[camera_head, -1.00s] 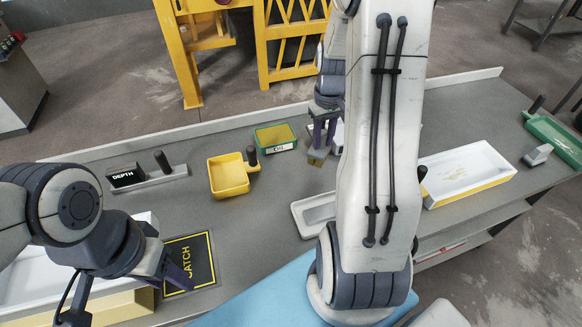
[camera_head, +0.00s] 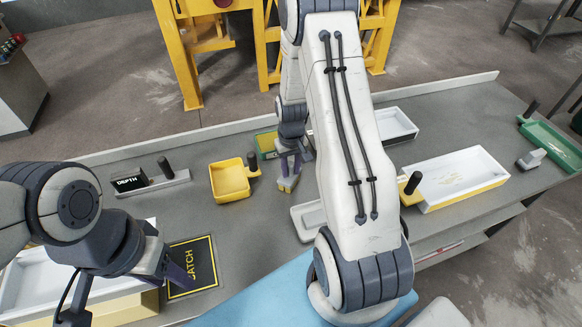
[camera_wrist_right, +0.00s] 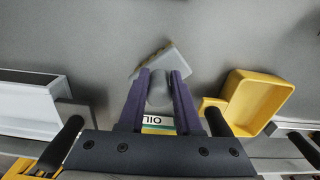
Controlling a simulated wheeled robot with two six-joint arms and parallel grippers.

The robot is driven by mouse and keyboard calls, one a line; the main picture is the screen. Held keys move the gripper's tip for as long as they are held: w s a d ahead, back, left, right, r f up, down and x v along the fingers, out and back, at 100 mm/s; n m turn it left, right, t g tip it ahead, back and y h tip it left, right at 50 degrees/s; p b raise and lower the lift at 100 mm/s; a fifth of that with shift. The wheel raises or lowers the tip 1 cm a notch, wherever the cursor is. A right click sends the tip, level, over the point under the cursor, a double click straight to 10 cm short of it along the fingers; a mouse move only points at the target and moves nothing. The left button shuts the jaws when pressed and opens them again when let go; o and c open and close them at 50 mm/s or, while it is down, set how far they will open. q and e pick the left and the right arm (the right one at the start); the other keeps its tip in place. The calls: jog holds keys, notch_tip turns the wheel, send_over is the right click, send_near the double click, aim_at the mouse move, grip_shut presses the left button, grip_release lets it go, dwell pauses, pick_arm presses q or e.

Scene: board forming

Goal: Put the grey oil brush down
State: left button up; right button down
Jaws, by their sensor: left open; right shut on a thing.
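My right gripper (camera_head: 289,170) is shut on the grey oil brush (camera_head: 287,185), over the middle of the bench. In the right wrist view the brush (camera_wrist_right: 168,56) has its handle between my two purple fingers (camera_wrist_right: 160,85). Its block-shaped head points away from me. I cannot tell whether it touches the bench top. The green oil tray (camera_head: 266,145) lies just behind it, partly hidden by my right arm; its OIL label (camera_wrist_right: 158,124) shows between the fingers in the wrist view.
A yellow scoop tray (camera_head: 230,181) stands left of the brush, with bare bench between. A light grey shallow tray (camera_head: 306,219) lies to its right front, partly behind my arm. A DEPTH block (camera_head: 129,182) is at left; a white tray (camera_head: 455,175) is at right.

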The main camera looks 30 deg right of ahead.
jog(key=shift+f, duration=0.1)
jog(key=c, duration=0.6)
grip_release()
